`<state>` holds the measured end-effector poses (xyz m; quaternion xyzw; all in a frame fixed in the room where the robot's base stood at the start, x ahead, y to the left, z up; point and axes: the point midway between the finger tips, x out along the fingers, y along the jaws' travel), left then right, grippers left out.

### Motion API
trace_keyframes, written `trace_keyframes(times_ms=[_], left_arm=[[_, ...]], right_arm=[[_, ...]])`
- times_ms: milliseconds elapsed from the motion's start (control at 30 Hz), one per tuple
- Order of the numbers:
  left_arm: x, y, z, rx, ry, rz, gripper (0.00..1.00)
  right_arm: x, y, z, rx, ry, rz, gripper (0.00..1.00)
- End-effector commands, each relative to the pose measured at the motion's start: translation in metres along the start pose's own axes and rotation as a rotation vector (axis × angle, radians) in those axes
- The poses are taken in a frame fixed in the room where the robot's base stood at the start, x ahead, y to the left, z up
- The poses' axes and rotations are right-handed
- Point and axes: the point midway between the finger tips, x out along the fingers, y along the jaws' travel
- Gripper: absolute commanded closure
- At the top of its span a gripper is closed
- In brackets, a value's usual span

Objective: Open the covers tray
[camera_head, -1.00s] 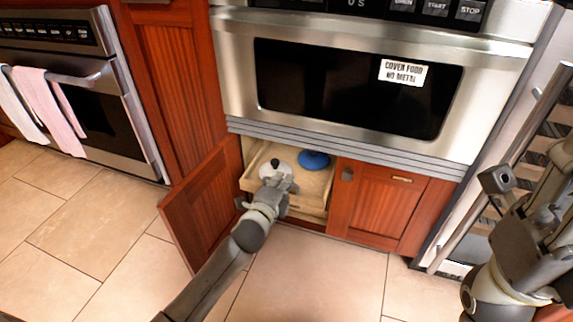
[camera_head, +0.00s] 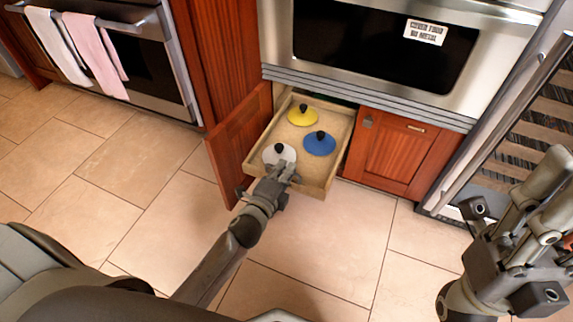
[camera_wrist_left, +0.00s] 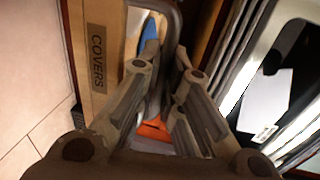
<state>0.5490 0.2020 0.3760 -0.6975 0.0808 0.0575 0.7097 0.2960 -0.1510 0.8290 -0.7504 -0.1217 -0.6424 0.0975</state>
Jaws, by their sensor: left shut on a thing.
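The covers tray (camera_head: 340,150) is a pale wooden drawer pulled out of the cabinet below the microwave. Its front carries a "COVERS" label (camera_wrist_left: 98,58) in the left wrist view. It holds a yellow lid (camera_head: 302,114), a blue lid (camera_head: 319,143) and a white lid (camera_head: 279,153), each with a black knob. My left gripper (camera_head: 286,171) is at the tray's front and partly hides it. In the left wrist view its fingers (camera_wrist_left: 166,72) are shut around the grey tray handle (camera_wrist_left: 165,15). My right gripper (camera_head: 520,215) is at the right, away from the tray; its jaw state is unclear.
An open wooden cabinet door (camera_head: 240,140) stands just left of the tray. A closed cabinet door (camera_head: 385,150) is on its right. The microwave (camera_head: 370,40) is above. An oven with towels (camera_head: 95,45) stands at the left. The tiled floor (camera_head: 320,240) before the tray is clear.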

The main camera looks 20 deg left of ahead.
Motion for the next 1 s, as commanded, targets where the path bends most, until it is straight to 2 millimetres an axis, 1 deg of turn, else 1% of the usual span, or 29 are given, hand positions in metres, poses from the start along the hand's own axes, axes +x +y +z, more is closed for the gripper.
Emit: trace_keyframes(times_ms=[367, 400, 467, 500, 833, 933, 1000], left_arm=[[-0.001, 0.001, 0.001, 0.0, -0.003, 0.002, 1.0], [-0.001, 0.001, 0.001, 0.0, -0.003, 0.002, 0.91], [-0.001, 0.001, 0.001, 0.0, -0.003, 0.002, 0.83], [-0.001, 0.001, 0.001, 0.0, -0.002, 0.001, 0.82], [-0.003, 0.001, 0.001, 0.0, -0.001, 0.001, 0.82], [-0.01, 0.001, 0.0, 0.0, -0.001, 0.001, 0.82], [-0.019, 0.001, 0.0, 0.0, 0.0, 0.002, 0.82]], right_arm=[[-0.001, 0.0, 0.0, 0.001, -0.003, 0.001, 0.6], [-0.001, 0.0, 0.0, 0.001, -0.003, 0.001, 0.6], [-0.001, 0.0, 0.0, 0.001, -0.003, 0.001, 0.6], [-0.001, 0.0, 0.0, 0.001, -0.003, 0.001, 0.6], [0.0, 0.0, 0.0, -0.001, 0.0, 0.001, 0.6], [0.0, 0.0, 0.0, -0.001, -0.001, 0.001, 0.6], [0.0, 0.0, 0.0, 0.0, -0.001, 0.001, 0.6]])
